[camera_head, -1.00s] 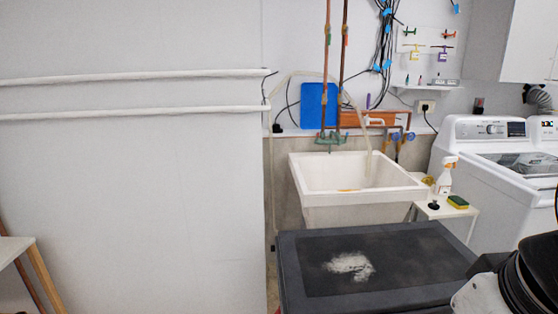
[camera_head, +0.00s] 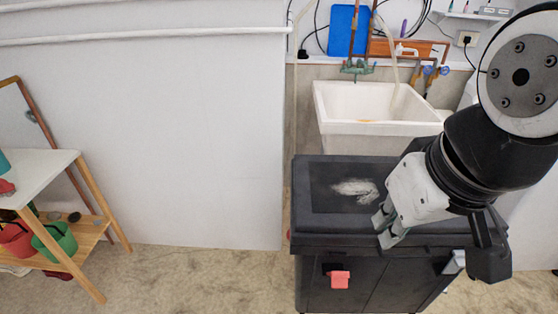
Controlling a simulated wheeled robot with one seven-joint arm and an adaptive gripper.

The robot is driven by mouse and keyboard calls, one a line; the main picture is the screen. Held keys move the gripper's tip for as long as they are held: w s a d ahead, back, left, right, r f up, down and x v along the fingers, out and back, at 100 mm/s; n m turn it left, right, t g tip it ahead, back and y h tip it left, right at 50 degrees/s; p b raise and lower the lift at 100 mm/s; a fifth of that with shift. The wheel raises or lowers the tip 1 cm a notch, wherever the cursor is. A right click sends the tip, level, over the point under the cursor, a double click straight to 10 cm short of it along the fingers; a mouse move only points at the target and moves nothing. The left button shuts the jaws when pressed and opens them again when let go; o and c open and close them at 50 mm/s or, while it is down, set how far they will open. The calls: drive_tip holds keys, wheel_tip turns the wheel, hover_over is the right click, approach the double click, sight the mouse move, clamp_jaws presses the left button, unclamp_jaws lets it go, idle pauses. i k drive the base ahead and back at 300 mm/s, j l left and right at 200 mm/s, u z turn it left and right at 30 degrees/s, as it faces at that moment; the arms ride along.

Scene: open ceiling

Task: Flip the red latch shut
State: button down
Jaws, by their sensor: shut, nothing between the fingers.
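The red latch (camera_head: 340,279) is a small red tab on the front face of a dark grey chest (camera_head: 395,240), below the lid's edge and left of the middle. A black piece shows just above it. I cannot tell from here how its hinge sits. My gripper (camera_head: 383,230) is shut and empty. It is at the lid's front edge in the view, above and to the right of the red latch and apart from it. My arm hides the right part of the lid.
A white sink (camera_head: 375,108) stands behind the chest. A wooden shelf stand (camera_head: 62,205) with a green bucket (camera_head: 55,241) is at the left. A grey latch-like piece (camera_head: 453,263) is on the chest's right front. The floor (camera_head: 200,280) between stand and chest is clear.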

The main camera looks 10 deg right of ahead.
sight(339, 278)
drive_tip(key=l+u, duration=0.2)
drive_tip(key=l, duration=0.2)
drive_tip(key=k+l+u, duration=0.25)
drive_tip(key=l+u, duration=0.2)
drive_tip(key=l, duration=0.3)
drive_tip(key=k+l+u, duration=0.25)
drive_tip(key=l, duration=0.3)
drive_tip(key=k+l+u, duration=0.25)
drive_tip(key=k+l, duration=0.55)
drive_tip(key=z, duration=0.05)
